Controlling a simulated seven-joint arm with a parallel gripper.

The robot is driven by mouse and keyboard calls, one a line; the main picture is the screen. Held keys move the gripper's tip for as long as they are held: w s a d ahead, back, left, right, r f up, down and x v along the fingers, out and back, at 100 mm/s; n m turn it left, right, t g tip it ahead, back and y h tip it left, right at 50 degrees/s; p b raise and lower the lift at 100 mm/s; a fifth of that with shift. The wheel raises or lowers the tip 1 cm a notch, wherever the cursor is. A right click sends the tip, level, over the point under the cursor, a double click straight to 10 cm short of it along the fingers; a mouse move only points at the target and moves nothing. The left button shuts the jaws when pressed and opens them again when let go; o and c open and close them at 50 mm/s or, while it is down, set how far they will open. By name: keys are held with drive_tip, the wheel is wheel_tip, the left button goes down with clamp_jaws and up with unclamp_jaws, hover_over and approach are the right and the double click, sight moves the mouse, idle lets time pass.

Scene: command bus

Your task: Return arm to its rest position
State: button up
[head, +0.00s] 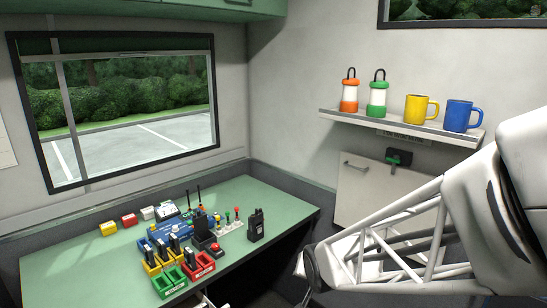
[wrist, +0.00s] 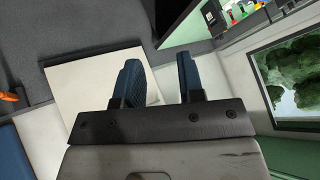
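My gripper (wrist: 159,68) shows in the wrist view with its two blue ridged fingers apart and nothing between them. It is open and empty. A pale panel (wrist: 70,85) lies behind the fingers, apart from them. In the head view my white lattice arm reaches in from the right, beside the desk and below the wall shelf. A dark part at its left end is near the desk's right front corner; the fingers cannot be made out there.
The green desk (head: 75,265) holds radios in coloured chargers (head: 170,262), a black radio (head: 255,225) and coloured boxes. The wall shelf (head: 400,127) carries two lanterns (head: 377,97), a yellow mug (head: 416,108) and a blue mug (head: 458,116). A cabinet door (head: 365,190) is below.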

drive_tip(key=s+d+r+n+g, duration=0.1)
drive_tip(key=s+d+r, duration=0.3)
drive_tip(key=s, duration=0.7)
drive_tip(key=s+d+r+n+g+h, duration=0.1)
drive_tip(key=s+d+r+g, duration=0.3)
drive_tip(key=s+r, duration=0.3)
drive_tip(key=s+d, duration=0.1)
drive_tip(key=s, duration=0.4)
drive_tip(key=shift+n+g+h, duration=0.3)
drive_tip(key=shift+n, duration=0.1)
